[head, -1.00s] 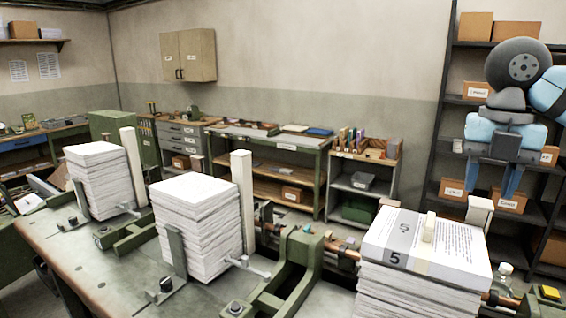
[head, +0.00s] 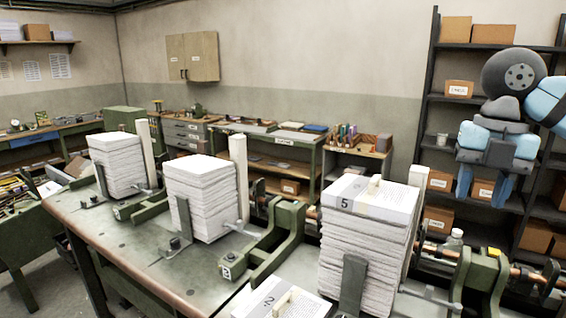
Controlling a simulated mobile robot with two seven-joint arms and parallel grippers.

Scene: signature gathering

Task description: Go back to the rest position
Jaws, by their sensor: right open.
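My right gripper (head: 484,188) is at the right of the head view, raised in front of the dark shelving. Its two blue fingers point down, apart, with nothing between them. It is above and to the right of the paper stack marked 5 (head: 362,235), clear of it. My left gripper is out of view.
Two more paper stacks, one in the middle (head: 205,205) and one at the left (head: 118,168), stand on the green metal machine table (head: 130,240). A sheet block marked 2 (head: 280,303) shows at the bottom edge. Behind are a shelf rack (head: 428,120) and a workbench (head: 270,160).

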